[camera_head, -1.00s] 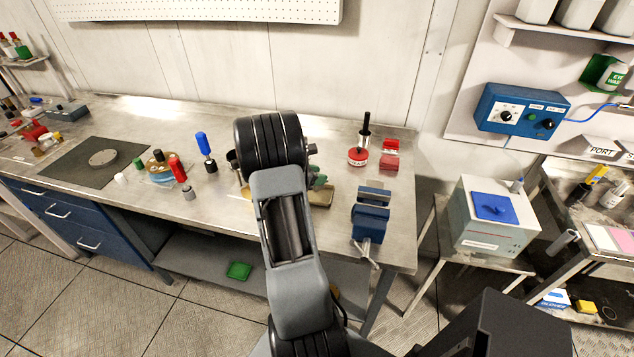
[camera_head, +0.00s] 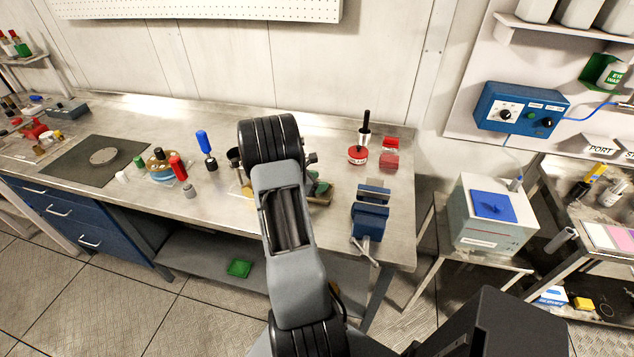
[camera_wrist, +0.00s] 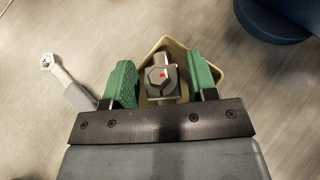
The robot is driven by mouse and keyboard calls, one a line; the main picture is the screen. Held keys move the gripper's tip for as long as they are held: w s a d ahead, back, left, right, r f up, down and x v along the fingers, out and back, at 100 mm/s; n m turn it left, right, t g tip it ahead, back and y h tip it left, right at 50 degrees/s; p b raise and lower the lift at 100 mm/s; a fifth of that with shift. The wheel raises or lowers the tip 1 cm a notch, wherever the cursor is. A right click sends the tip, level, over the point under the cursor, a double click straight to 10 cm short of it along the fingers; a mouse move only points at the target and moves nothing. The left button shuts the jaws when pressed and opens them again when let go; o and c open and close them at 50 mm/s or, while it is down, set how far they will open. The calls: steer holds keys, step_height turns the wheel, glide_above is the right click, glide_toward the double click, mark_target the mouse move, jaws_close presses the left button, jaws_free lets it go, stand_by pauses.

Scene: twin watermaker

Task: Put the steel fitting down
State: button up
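The steel fitting (camera_wrist: 160,82), a grey metal piece with a hex end and a small red mark, sits in or just over a small beige tray (camera_wrist: 154,45) in the wrist view. My gripper (camera_wrist: 161,84) has its green fingers on either side of the fitting, with narrow gaps showing between finger and metal. It looks open. How deep the fitting sits, and whether it touches the tray floor, cannot be told. In the head view my arm hides the fitting, and only a bit of green finger (camera_head: 320,188) shows beside the wrist.
A ring-ended metal tool (camera_wrist: 65,77) lies left of the tray. On the steel bench, a blue vise (camera_head: 370,215) stands right of my arm, with a red-based item (camera_head: 358,155) and red blocks (camera_head: 389,161) behind. Bottles and a round holder (camera_head: 162,170) stand left. Bench between vise and arm is clear.

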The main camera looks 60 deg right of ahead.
steer(key=shift+o, duration=0.8)
steer(key=shift+r, duration=0.25)
steer(key=shift+w+a+r, duration=0.1)
steer(key=shift+w+a, duration=0.1)
steer(key=shift+a, duration=0.1)
steer(key=w+a+r+m+t+y+b, duration=0.15)
steer(key=a+r, duration=0.25)
steer(key=a, duration=0.4)
steer(key=w+a+r+m+t+y, duration=0.1)
steer(key=a+r+m, duration=0.1)
steer(key=a+r, duration=0.35)
steer(key=w+a+r+m+t+y+b, duration=0.1)
steer(key=w+a+r+m, duration=0.1)
steer(key=a, duration=0.7)
steer(key=s+a+r+m+t+y, duration=0.2)
steer(key=a+m+t+y, duration=0.1)
steer(key=a, duration=0.7)
steer(key=s+a+r+m+t+y, duration=0.2)
steer(key=s+a+m+t+y, duration=0.1)
steer(key=a, duration=0.7)
steer(key=shift+s+a+r+m+y, duration=0.25)
steer(key=shift+s+m+y, duration=0.15)
steer(key=shift+y, duration=0.25)
